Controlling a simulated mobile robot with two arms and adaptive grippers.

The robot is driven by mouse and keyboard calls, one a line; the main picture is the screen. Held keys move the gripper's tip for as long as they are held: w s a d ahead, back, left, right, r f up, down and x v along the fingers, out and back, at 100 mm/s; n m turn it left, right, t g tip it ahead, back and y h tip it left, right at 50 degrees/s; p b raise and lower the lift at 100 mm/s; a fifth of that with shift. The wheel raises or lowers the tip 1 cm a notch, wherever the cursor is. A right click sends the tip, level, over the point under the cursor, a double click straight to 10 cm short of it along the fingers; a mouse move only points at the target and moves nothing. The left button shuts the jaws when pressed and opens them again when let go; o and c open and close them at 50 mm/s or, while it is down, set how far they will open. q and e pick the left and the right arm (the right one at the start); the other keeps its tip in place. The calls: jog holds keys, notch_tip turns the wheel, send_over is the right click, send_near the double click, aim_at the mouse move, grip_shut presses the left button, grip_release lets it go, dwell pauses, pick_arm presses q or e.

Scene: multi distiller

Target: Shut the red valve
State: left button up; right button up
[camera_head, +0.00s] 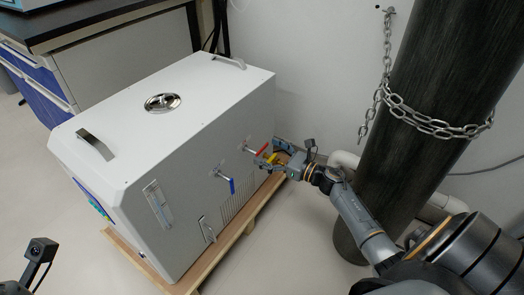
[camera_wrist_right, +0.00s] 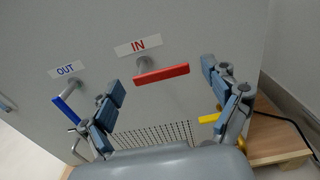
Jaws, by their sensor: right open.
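The red valve handle (camera_wrist_right: 162,75) sits under the "IN" label on the side of the white distiller box. It lies nearly level in the right wrist view, slightly higher at its right end. In the head view the red handle (camera_head: 262,149) shows at the tips of my right gripper (camera_head: 270,158). My right gripper (camera_wrist_right: 164,82) is open, one finger on either side of the red handle, with visible gaps and nothing held. At the head view's lower left corner only a small part of my left wrist shows; its fingers are out of sight.
A blue valve handle (camera_wrist_right: 67,109) under the "OUT" label is left of the red one. A yellow handle (camera_wrist_right: 209,118) is partly behind my right finger. The distiller (camera_head: 180,100) stands on a wooden pallet (camera_head: 238,237). A dark chained cylinder (camera_head: 430,90) stands at right.

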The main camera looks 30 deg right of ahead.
jog(key=shift+x, duration=1.2)
jog(key=c, duration=1.2)
